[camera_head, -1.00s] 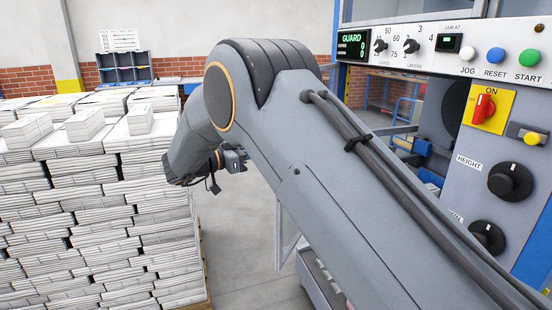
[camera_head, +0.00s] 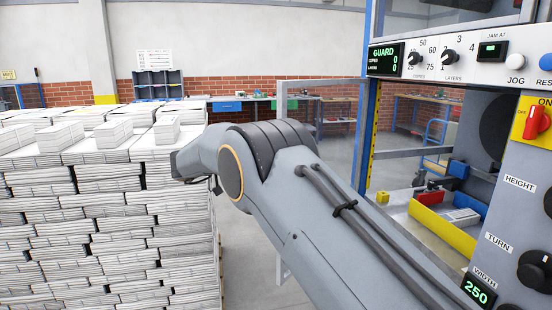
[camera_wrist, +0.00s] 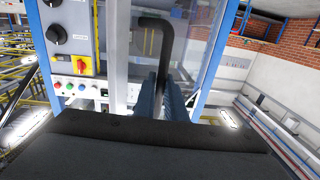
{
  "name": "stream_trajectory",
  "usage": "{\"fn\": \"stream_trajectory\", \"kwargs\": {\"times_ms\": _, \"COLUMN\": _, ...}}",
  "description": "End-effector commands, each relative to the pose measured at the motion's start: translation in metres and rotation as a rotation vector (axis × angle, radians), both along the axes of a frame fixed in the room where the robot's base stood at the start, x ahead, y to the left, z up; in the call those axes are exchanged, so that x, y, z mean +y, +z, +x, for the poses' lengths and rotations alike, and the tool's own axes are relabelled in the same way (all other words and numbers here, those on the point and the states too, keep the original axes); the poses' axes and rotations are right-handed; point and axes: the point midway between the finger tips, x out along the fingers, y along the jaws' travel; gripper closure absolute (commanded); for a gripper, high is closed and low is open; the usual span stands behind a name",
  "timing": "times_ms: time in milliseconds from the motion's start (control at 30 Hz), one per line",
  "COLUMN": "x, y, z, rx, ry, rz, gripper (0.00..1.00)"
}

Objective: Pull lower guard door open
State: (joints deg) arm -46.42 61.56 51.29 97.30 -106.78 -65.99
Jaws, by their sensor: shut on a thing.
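The lower guard door (camera_head: 281,180) shows in the head view as a pale grey frame with a clear panel, partly behind my arm. It stands swung out from the machine's blue post, and the machine's inside shows to the right of that post. In the wrist view its black bar handle (camera_wrist: 155,24) bends over and runs down between the fingers of my gripper (camera_wrist: 167,97). My gripper is shut on this handle. In the head view the fingers and handle are hidden; only my wrist and arm show.
The control panel (camera_head: 450,50) and its knobs stand close on the right. Tall stacks of newspapers (camera_head: 110,220) fill the left, close to my wrist. A yellow-edged tray (camera_head: 442,228) lies inside the machine. Bare floor (camera_head: 250,275) lies between stacks and door.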

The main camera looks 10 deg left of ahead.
Motion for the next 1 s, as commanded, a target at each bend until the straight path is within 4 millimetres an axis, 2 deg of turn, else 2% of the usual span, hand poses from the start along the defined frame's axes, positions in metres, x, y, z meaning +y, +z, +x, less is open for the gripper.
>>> {"fn": "stream_trajectory", "kwargs": {"times_ms": 167, "x": -0.002, "y": 0.001, "z": 0.002, "rx": -0.001, "ry": 0.000, "rz": 0.000, "gripper": 1.00}}
{"fn": "stream_trajectory", "kwargs": {"times_ms": 200, "x": -0.002, "y": 0.001, "z": 0.002, "rx": -0.001, "ry": 0.000, "rz": 0.000, "gripper": 0.88}}
{"fn": "stream_trajectory", "kwargs": {"times_ms": 300, "x": -0.001, "y": 0.001, "z": 0.001, "rx": -0.001, "ry": 0.000, "rz": 0.000, "gripper": 0.71}}
{"fn": "stream_trajectory", "kwargs": {"times_ms": 667, "x": 0.008, "y": 0.000, "z": -0.003, "rx": -0.002, "ry": 0.005, "rz": 0.001, "gripper": 0.71}}
{"fn": "stream_trajectory", "kwargs": {"times_ms": 1000, "x": 0.052, "y": -0.002, "z": -0.026, "rx": -0.002, "ry": 0.003, "rz": 0.001, "gripper": 0.71}}
